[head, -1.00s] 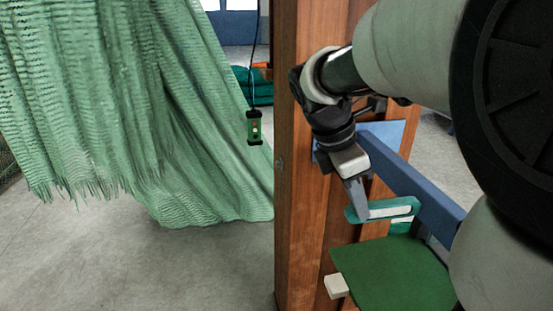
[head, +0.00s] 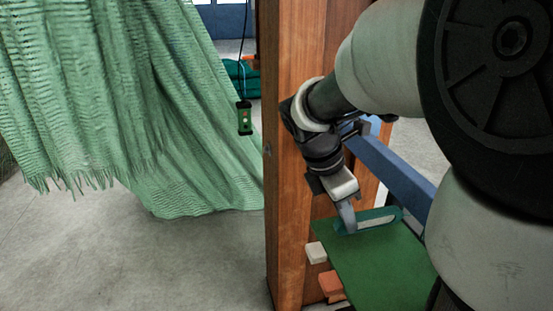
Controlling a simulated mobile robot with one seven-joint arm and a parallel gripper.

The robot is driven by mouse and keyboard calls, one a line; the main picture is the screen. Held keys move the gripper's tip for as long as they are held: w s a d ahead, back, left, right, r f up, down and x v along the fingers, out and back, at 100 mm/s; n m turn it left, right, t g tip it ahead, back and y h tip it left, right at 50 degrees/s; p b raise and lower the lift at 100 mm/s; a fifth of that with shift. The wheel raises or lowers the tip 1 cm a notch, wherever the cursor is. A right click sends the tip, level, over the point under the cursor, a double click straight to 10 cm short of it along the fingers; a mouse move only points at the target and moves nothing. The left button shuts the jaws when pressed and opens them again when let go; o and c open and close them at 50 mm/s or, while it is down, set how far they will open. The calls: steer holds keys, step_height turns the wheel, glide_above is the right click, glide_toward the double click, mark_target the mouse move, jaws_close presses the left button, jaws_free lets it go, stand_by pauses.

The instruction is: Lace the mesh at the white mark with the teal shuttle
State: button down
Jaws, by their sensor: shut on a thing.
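The teal shuttle (head: 374,222) is a flat, rounded piece with a pale strip along its middle. My gripper (head: 348,226) points downward and is shut on the shuttle's left end. In the picture the shuttle overlaps the far edge of a green board (head: 378,265); I cannot tell whether it touches the board. The green mesh (head: 110,100) hangs in folds at the left with a frayed lower edge, well apart from my gripper. I cannot make out a white mark on it.
A wooden post (head: 285,150) stands between the mesh and my gripper. A blue beam (head: 398,172) runs behind the board. A white block (head: 316,252) and an orange block (head: 331,284) sit by the board's left edge. A control box (head: 244,118) hangs from a cable. Floor at left is clear.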

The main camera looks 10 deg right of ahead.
mark_target(385, 211)
steer(key=shift+f+b, duration=1.65)
steer(key=shift+f, duration=0.25)
steer(key=shift+d+r+p, duration=0.15)
steer(key=shift+d+p, duration=0.15)
steer(key=shift+d, duration=0.2)
steer(key=shift+w+d+p, duration=0.2)
steer(key=shift+d+p, duration=1.3)
steer(key=shift+d, duration=3.45)
steer(key=c, duration=1.6)
jaws_free()
steer(key=p+v, duration=0.2)
steer(key=v, duration=1.5)
steer(key=shift+a+r, duration=0.1)
steer(key=shift+r, duration=0.05)
